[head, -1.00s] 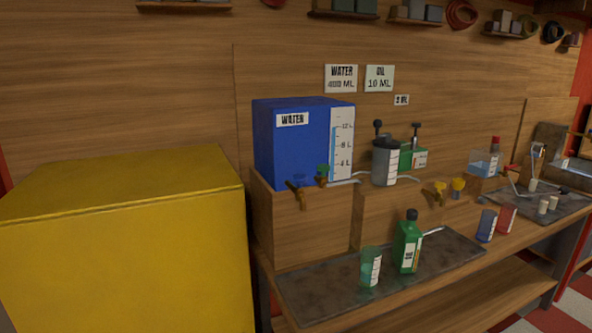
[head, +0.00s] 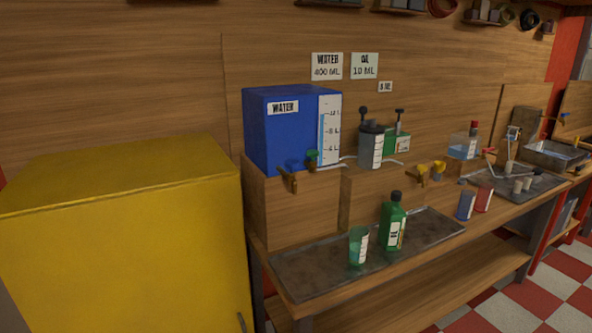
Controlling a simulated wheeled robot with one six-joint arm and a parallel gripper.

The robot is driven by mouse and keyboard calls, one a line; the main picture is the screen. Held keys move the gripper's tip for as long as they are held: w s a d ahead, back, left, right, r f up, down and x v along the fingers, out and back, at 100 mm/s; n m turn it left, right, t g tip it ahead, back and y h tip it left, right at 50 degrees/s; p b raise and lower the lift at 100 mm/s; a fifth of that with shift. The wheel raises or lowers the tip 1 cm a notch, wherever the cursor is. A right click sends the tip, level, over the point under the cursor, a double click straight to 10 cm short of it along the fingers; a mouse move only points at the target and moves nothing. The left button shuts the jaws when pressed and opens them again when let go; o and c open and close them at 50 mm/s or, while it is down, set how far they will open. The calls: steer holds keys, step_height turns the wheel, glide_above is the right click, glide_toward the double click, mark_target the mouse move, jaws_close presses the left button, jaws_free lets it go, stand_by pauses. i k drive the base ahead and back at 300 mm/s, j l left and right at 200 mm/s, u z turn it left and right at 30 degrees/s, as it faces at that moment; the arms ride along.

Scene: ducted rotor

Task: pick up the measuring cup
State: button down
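The measuring cup (head: 358,246) looks like a clear greenish beaker with a white scale label. It stands upright on the dark metal tray (head: 310,268) at the front of the wooden bench. A green bottle with a black cap (head: 393,222) stands close to its right. Whether the cup holds any liquid is hard to tell. My gripper is not in the head view.
A blue water tank (head: 285,140) with taps stands on a wooden box behind the tray. A large yellow cabinet (head: 120,240) fills the left. Blue (head: 466,205) and red (head: 484,198) containers stand to the right. Checkered floor (head: 500,300) is open at lower right.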

mark_target(359, 234)
steer(key=i+j+z, duration=0.25)
steer(key=i+j, duration=0.3)
steer(key=i+j+z, duration=0.2)
steer(key=i+j, duration=0.3)
steer(key=j, duration=0.1)
